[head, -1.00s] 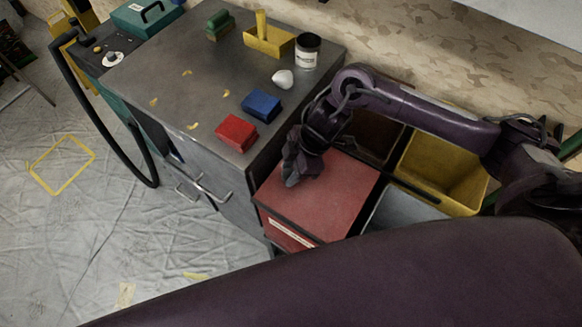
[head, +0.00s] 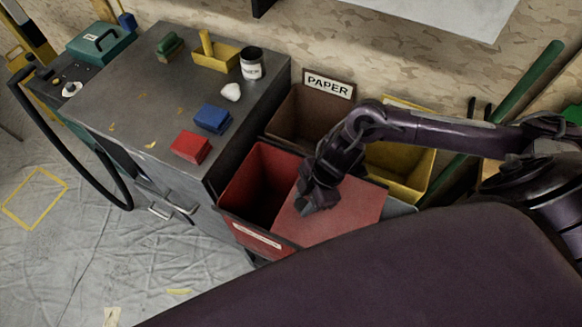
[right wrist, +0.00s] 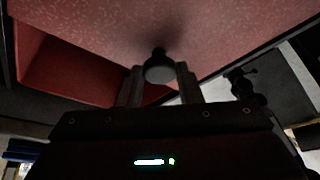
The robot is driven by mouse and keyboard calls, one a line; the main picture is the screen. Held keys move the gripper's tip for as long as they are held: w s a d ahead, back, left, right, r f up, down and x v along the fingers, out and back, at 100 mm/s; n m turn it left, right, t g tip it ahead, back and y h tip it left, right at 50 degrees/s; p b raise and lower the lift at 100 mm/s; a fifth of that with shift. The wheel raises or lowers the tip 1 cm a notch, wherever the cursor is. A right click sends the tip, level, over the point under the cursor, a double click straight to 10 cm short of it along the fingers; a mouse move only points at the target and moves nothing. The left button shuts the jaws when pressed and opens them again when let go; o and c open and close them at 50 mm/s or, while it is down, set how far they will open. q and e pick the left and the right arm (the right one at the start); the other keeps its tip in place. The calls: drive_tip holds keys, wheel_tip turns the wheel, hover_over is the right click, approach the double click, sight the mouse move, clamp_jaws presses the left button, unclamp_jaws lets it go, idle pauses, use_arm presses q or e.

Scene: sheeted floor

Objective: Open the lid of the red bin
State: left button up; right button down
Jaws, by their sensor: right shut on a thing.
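The red bin (head: 232,205) stands beside the grey cabinet, with its left part uncovered and its dark inside showing. Its red lid (head: 345,212) sits shifted to the right, partly off the bin and over the neighbouring bins. My right gripper (head: 312,205) is at the lid's left part. In the right wrist view the lid (right wrist: 215,45) fills the top, and the fingers (right wrist: 160,85) are shut on a round dark knob (right wrist: 160,67) on it. The bin's open inside (right wrist: 65,68) shows at the left there. My left gripper is not in view.
A brown bin (head: 290,115) labelled PAPER and a yellow bin (head: 408,165) stand behind. The grey cabinet (head: 130,95) at left carries a red block (head: 191,147), a blue block (head: 212,119), a white lump and a can. A green pole (head: 535,72) leans at right.

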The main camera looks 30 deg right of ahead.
drive_tip(key=shift+s+d+r, duration=0.15)
drive_tip(key=shift+s+d, duration=0.25)
drive_tip(key=shift+s, duration=0.1)
drive_tip(key=shift+s+d, duration=0.15)
drive_tip(key=c, duration=1.4)
unclamp_jaws()
drive_tip(key=shift+s+d, duration=0.1)
drive_tip(key=shift+c, duration=0.2)
drive_tip(key=o, duration=0.4)
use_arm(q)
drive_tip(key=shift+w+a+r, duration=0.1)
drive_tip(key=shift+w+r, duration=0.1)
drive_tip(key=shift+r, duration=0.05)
use_arm(e)
drive_tip(key=shift+s, duration=0.1)
